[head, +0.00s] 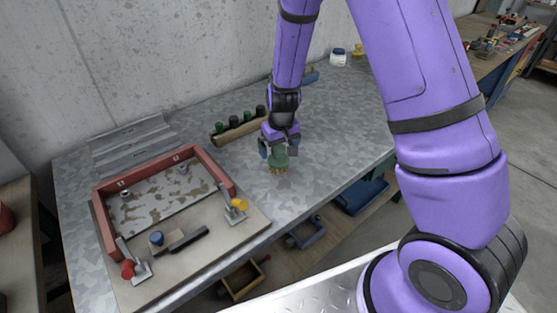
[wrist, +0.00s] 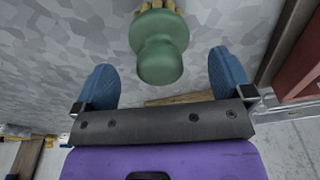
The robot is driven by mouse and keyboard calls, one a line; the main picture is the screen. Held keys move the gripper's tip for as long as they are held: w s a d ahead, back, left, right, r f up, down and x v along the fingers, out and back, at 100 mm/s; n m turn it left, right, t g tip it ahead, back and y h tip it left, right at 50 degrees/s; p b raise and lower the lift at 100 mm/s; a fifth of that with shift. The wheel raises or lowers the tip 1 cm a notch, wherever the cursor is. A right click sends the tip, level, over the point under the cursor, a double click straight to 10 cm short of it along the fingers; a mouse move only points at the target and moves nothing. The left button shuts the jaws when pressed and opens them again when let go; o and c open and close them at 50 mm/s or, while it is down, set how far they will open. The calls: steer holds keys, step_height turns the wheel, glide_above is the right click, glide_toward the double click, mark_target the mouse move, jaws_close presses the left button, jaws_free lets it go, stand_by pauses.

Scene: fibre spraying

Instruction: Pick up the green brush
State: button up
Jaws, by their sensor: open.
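The green brush (head: 279,158) stands upright on the metal table, its tan bristles down and its rounded green handle up. In the wrist view the green brush (wrist: 159,50) shows from its handle end, centred between my fingers and a little beyond their tips. My gripper (wrist: 164,75) is open, with one blue finger on each side of the handle and clear gaps on both sides. In the head view my gripper (head: 279,145) is right at the handle, and its fingers partly cover the top of it. I cannot tell any contact.
A wooden rack (head: 237,129) with several dark-topped items stands just behind and left of the brush. A red-framed fixture (head: 165,170) with clamps sits at the left. White and yellow containers (head: 338,57) stand at the back. The table right of the brush is clear.

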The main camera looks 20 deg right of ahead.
steer(key=shift+w+f, duration=0.15)
steer(key=shift+f, duration=0.75)
steer(key=shift+w+f, duration=0.15)
steer(key=shift+f, duration=0.75)
steer(key=shift+c, duration=0.2)
steer(key=c, duration=1.1)
steer(key=shift+o, duration=0.2)
steer(key=shift+r, duration=0.1)
